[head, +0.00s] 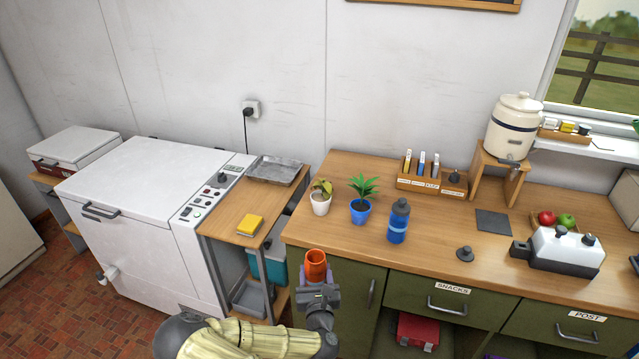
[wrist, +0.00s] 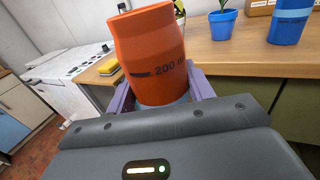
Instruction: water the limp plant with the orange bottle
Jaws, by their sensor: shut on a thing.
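The orange bottle (head: 316,262) is upright and uncapped at its top in the head view. In the wrist view the bottle (wrist: 150,55) shows a dark "200 ml" mark. My gripper (head: 316,279) is shut on it, with a purple finger on each side, in front of the counter's left front edge. The limp plant (head: 321,188) has drooping yellow-green leaves in a white pot (head: 320,206). It stands on the counter behind the bottle, apart from it. In the wrist view the bottle mostly hides that pot.
An upright green plant (head: 363,186) in a blue pot (head: 361,212) stands just right of the limp one. A blue bottle (head: 399,221) is further right. A dark knobbed lid (head: 465,254) lies on the counter (head: 340,244). The counter's front left is clear.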

